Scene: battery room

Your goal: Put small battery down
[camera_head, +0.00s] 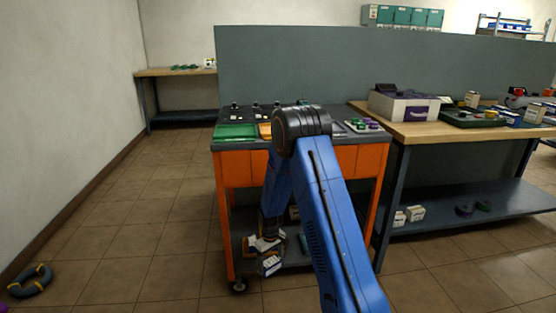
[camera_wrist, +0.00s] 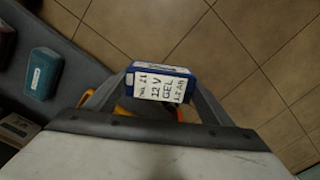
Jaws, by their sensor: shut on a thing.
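In the wrist view the battery appears over floor tiles, beside the shelf's edge. Its height above the floor is unclear.
The cart's dark lower shelf (camera_wrist: 85,75) holds a teal block (camera_wrist: 42,73) and a carton (camera_wrist: 17,128). The cart top carries a green tray (camera_head: 236,132). A workbench (camera_head: 425,130) stands right.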

